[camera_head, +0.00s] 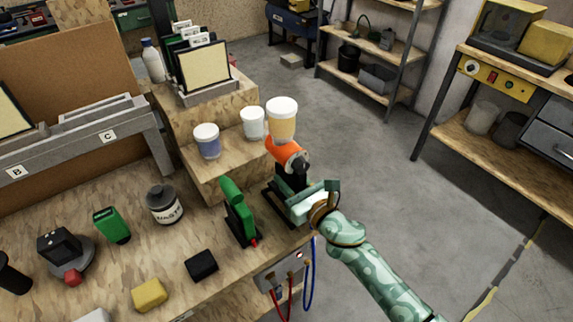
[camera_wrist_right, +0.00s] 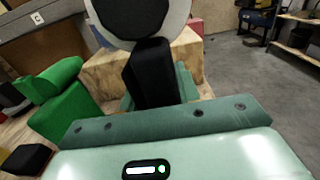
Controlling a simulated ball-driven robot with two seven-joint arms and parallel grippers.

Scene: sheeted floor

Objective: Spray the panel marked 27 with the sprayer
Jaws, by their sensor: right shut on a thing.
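The sprayer (camera_head: 286,153) has an orange body, a black handle and a large white-lidded cup with tan contents on top. My right gripper (camera_head: 291,186) is shut on its handle and holds it upright by the bench's right edge. In the right wrist view the black handle (camera_wrist_right: 151,75) rises from between the fingers, and the cup hides what is beyond. A cream panel (camera_head: 204,66) stands in a rack on the wooden step, with several white tags behind it. Another cream panel (camera_head: 14,115) is cut off at the left edge. I cannot read a 27 on either. My left gripper is out of view.
A green and black tool (camera_head: 239,213) stands on the bench (camera_head: 120,270) just left of my right gripper. A blue-grey cup (camera_head: 207,141) and a white cup (camera_head: 252,123) sit on the step. A dark waste jar (camera_head: 164,204) is nearby.

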